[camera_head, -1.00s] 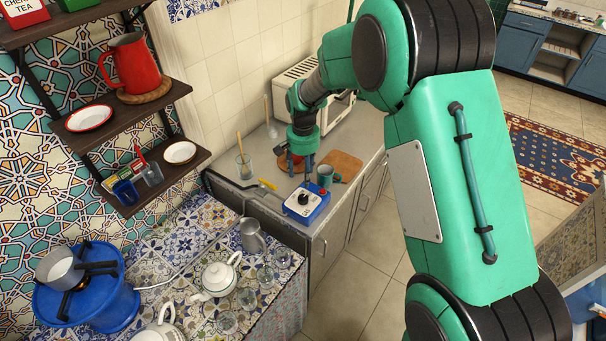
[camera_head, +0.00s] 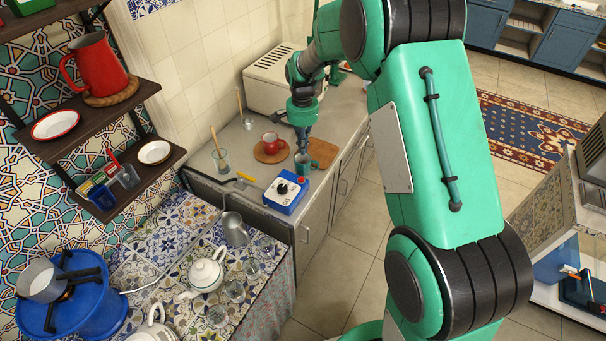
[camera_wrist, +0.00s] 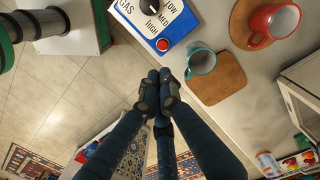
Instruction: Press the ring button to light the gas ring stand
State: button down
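The control box (camera_head: 281,204) is blue with a white top, a black knob and a gas scale. It stands on the grey counter and also shows in the wrist view (camera_wrist: 178,22). Its red button (camera_head: 305,180) is at a corner near the teal mug; in the wrist view the button (camera_wrist: 163,45) lies just beyond my fingertips. My gripper (camera_wrist: 160,84) is shut and empty, its dark fingers drawn together. In the head view my gripper (camera_head: 302,146) points down behind the box, by the teal mug. A black ring stand (camera_head: 62,284) sits on a blue drum, under a grey pot.
The teal mug (camera_head: 303,164) stands close to the button, by a wooden board (camera_head: 323,152). A red mug (camera_head: 270,143) is on a round board. Teapots stand on the tiled counter.

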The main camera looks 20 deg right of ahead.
aim_at(303, 180)
jog(key=shift+f, duration=0.15)
jog(key=f, duration=1.3)
jog(key=shift+s+f+b, duration=0.2)
jog(key=shift+f+b, duration=0.15)
jog(key=shift+b, duration=0.05)
